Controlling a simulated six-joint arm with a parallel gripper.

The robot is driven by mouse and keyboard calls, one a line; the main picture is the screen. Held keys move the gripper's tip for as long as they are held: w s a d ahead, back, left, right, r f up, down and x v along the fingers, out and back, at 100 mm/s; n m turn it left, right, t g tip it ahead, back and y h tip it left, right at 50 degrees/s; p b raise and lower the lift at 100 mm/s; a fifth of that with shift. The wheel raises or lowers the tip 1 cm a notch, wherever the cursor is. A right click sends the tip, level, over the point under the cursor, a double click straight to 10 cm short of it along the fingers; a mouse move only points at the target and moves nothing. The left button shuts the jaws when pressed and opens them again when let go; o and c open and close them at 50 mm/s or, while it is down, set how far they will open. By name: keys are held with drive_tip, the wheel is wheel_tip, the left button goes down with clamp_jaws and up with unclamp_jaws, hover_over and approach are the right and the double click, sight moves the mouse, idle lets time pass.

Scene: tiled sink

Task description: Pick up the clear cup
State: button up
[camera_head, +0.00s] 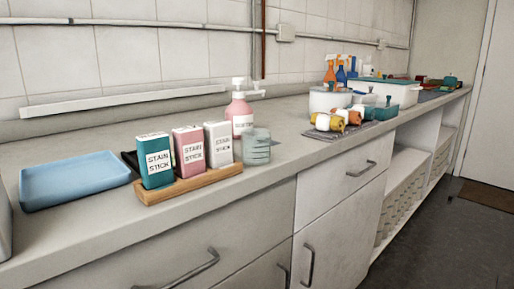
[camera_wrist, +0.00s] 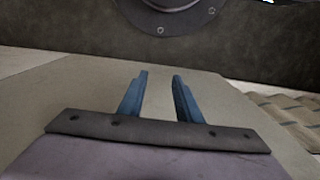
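The clear cup (camera_head: 256,146) stands upright on the counter in the head view, at the right end of a wooden tray (camera_head: 190,184). It is greenish, see-through and marked with lines. A pink pump bottle (camera_head: 239,112) stands just behind and to the left of it. My gripper (camera_wrist: 160,78) shows only in the wrist view, with two blue fingers apart and nothing between them. The cup is not in the wrist view, so the distance from my gripper to it cannot be told.
Three stain stick boxes, teal (camera_head: 155,160), pink (camera_head: 188,150) and white (camera_head: 218,143), stand on the wooden tray left of the cup. A blue tray (camera_head: 74,180) lies farther left. Yellow and white rolls (camera_head: 336,120) lie to the right. The counter front near the cup is clear.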

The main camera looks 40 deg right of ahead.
drive_tip(key=o, duration=0.6)
